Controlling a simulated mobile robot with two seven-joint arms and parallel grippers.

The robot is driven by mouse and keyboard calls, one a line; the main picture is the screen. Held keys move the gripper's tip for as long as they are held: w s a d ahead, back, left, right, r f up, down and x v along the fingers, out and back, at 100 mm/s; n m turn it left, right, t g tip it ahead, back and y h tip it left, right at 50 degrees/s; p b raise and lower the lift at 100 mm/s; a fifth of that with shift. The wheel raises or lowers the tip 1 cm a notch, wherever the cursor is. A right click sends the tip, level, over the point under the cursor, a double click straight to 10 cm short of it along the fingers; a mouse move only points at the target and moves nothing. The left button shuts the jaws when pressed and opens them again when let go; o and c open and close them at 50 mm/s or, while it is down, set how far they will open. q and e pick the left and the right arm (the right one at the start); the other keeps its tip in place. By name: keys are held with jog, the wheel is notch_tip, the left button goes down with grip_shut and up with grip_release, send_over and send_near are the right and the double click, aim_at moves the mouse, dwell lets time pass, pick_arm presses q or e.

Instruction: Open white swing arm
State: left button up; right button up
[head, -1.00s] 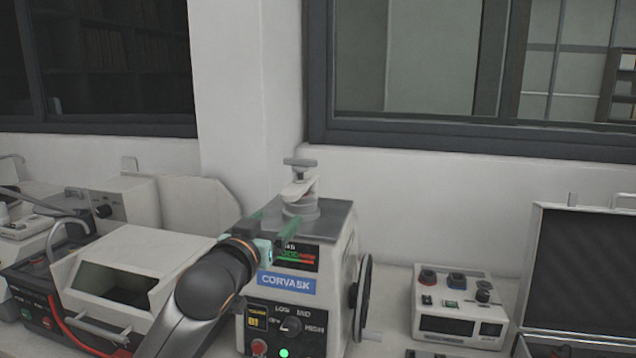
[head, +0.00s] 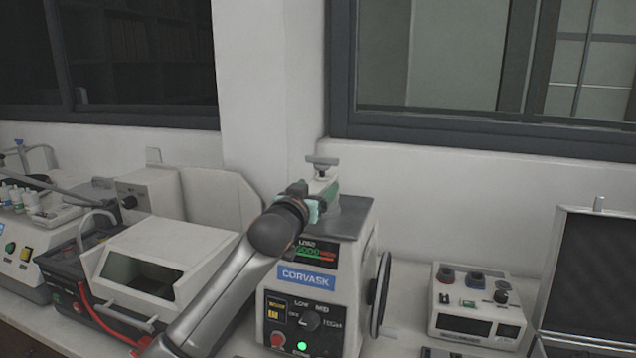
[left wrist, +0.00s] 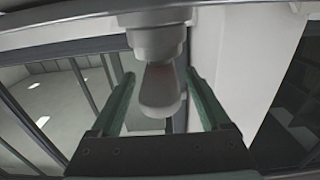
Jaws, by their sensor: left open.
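The mounting press (head: 318,290), labelled CORVASK, stands on the bench in the head view. Its white swing arm (head: 321,183) is on top, under a T-shaped knob (head: 322,161), and is partly hidden by my gripper. My left gripper (head: 325,192) is at the top of the press, right at the swing arm. In the left wrist view the rounded end of the white swing arm (left wrist: 162,92) lies between the two green fingers of the left gripper (left wrist: 160,85). The fingers are open, with gaps showing on both sides. My right gripper is not in view.
A white boxy machine (head: 150,275) with a red cable stands left of the press. A handwheel (head: 380,292) is on the press's right side. A small control box (head: 475,302) and an open dark-lined case (head: 590,270) are further right. A wall with windows is behind.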

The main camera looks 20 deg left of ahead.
pick_arm(q)
jog(key=shift+w, duration=0.85)
grip_shut()
dwell(1.0)
